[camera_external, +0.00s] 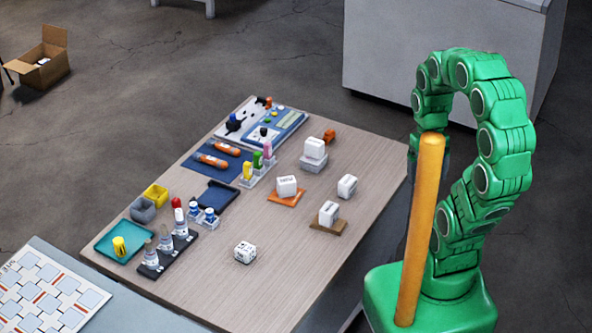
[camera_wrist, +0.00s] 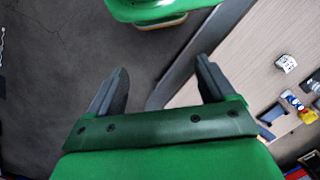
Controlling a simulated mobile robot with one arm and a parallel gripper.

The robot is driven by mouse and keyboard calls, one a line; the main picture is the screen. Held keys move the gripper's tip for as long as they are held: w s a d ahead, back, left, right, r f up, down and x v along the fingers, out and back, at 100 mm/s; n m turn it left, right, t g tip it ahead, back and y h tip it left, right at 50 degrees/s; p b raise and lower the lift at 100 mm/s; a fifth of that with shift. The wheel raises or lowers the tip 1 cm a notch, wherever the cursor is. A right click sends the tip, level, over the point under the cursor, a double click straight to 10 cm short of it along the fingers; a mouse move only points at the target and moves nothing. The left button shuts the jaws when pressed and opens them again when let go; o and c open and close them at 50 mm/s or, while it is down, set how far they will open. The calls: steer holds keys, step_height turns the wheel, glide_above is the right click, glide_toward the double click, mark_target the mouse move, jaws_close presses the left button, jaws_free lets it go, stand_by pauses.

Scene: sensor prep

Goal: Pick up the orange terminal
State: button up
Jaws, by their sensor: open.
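A small orange block (camera_external: 328,135), which may be the orange terminal, sits near the table's far right edge, behind a white cube on a grey block. Two orange tool-like pieces (camera_external: 211,161) lie on a blue mat; I cannot tell for sure which orange thing is the terminal. My gripper (camera_wrist: 161,66) is open and empty in the wrist view, its two dark fingers spread over the floor beside the table edge. In the external view it is mostly hidden by my arm, right of the table and apart from the orange things.
The wooden table (camera_external: 215,290) holds several white cubes, one on an orange plate (camera_external: 285,198), one on a brown plate (camera_external: 328,228). Bottles in a dark rack (camera_external: 150,272), a teal tray (camera_external: 105,245) and a dark blue tray (camera_external: 218,194) stand left. The front right tabletop is bare.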

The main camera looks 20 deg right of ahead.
steer(key=w+a+m+y, duration=0.4)
steer(key=w+a+y, duration=0.4)
steer(key=w+a, duration=0.9)
steer(key=w+a+f+m+t+y, duration=0.1)
steer(key=w+m+y, duration=0.15)
steer(key=w, duration=0.65)
steer(key=w+a+f+m+t+y, duration=0.15)
steer(key=w+m, duration=0.25)
steer(key=w, duration=0.5)
steer(key=w+d+f+m+t+y, duration=0.1)
steer(key=w+f+m, duration=0.1)
steer(key=w, duration=0.2)
steer(key=w+d+f+m+t, duration=0.2)
steer(key=w+m, duration=0.1)
steer(key=w, duration=0.2)
steer(key=m+t+h, duration=0.4)
steer(key=m+t, duration=0.3)
steer(key=m, duration=0.5)
glide_toward(331, 134)
steer(key=shift+w+a+g, duration=0.25)
steer(key=shift+w+a, duration=0.1)
steer(key=shift+w, duration=0.45)
steer(key=shift+w+f, duration=0.1)
steer(key=shift+f, duration=0.1)
steer(key=shift+x, duration=3.7)
steer(key=shift+f, duration=0.15)
